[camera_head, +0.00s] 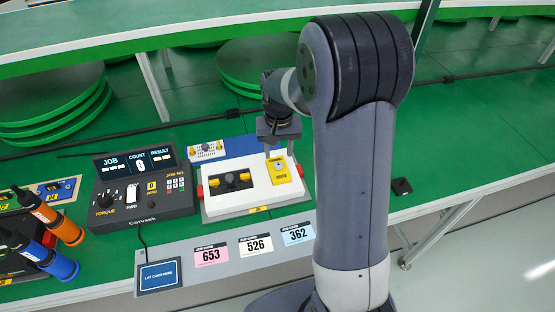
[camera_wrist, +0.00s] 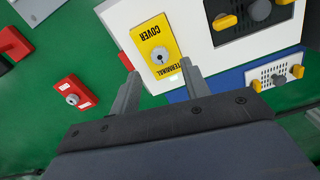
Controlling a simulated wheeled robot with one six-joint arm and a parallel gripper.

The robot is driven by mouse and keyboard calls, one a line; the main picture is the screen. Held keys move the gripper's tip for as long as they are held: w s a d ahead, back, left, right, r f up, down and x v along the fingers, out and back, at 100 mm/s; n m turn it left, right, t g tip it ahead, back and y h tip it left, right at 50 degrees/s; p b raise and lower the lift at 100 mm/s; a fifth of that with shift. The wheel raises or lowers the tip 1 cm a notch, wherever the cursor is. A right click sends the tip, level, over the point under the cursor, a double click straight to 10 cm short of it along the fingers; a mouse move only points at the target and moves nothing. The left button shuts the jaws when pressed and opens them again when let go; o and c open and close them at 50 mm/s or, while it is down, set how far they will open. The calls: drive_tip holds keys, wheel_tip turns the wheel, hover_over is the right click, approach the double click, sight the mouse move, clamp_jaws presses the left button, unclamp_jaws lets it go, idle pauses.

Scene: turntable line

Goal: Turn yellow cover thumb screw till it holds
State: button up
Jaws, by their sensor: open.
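The yellow cover (camera_head: 281,176), lettered TERMINAL COVER, lies at the right end of the white panel (camera_head: 237,202). In the wrist view the yellow cover (camera_wrist: 157,35) carries a small round grey thumb screw (camera_wrist: 160,55) with a dark centre, near its lettered end. My gripper (camera_head: 279,154) is above the cover in the head view, jaws pointing down. In the wrist view my gripper (camera_wrist: 160,69) is open and empty, with one finger on each side of the screw and a gap to both. The screw's seating depth cannot be told.
A torque controller (camera_head: 143,188) stands left of the panel, with orange and blue screwdrivers further left. Job cards (camera_head: 255,245) lie in front. A red plate (camera_wrist: 73,98) lies near the cover.

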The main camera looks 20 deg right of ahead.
sight(278, 164)
drive_tip(key=shift+f, duration=2.4)
clamp_jaws()
drive_tip(key=shift+m, duration=0.8)
drive_tip(key=m, duration=0.4)
drive_tip(key=shift+m+b, duration=0.35)
drive_tip(key=shift+m, duration=0.05)
drive_tip(key=m, duration=0.5)
drive_tip(key=shift+m, duration=0.3)
